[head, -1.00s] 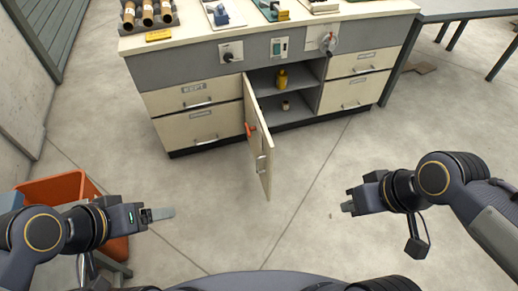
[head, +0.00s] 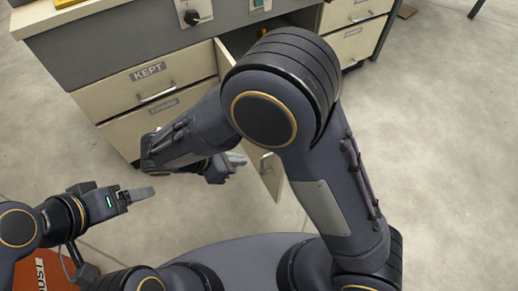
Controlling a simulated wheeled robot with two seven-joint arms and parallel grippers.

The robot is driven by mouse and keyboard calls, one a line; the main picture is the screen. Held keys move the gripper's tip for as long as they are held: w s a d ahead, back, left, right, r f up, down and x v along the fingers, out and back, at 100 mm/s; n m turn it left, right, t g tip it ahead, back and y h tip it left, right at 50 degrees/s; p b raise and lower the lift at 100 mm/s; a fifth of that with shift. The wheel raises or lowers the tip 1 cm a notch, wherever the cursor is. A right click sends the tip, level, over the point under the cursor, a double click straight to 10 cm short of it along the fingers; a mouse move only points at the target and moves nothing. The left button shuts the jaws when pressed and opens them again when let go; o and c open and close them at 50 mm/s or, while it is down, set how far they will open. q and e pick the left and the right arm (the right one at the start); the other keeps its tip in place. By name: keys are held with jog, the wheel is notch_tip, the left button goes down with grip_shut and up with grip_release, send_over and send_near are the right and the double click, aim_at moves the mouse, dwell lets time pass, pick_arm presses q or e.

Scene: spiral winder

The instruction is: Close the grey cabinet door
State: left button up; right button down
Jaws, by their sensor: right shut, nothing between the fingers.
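The cabinet door (head: 268,172) is a cream panel with a metal handle, standing open out from the cabinet front; my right arm hides much of it. The cabinet's grey inside is mostly hidden behind my arm. My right gripper (head: 236,160) is shut and empty, on the left side of the door with its tip close to the panel; I cannot tell if it touches. My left gripper (head: 140,194) is further left, away from the door, its fingers seen edge-on.
Cream drawers (head: 146,85) flank the opening on the left, one labelled KEPT, and more drawers (head: 356,38) on the right. An orange bin (head: 42,272) stands at the lower left. The floor (head: 440,160) at the right is clear.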

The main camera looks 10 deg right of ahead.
jog(key=d+r+b+x, duration=0.2)
jog(key=b+x, duration=0.2)
jog(key=x, duration=0.8)
jog(key=shift+w+d+f+b, duration=0.15)
jog(key=shift+w+d+b, duration=0.1)
jog(key=shift+w+b, duration=0.05)
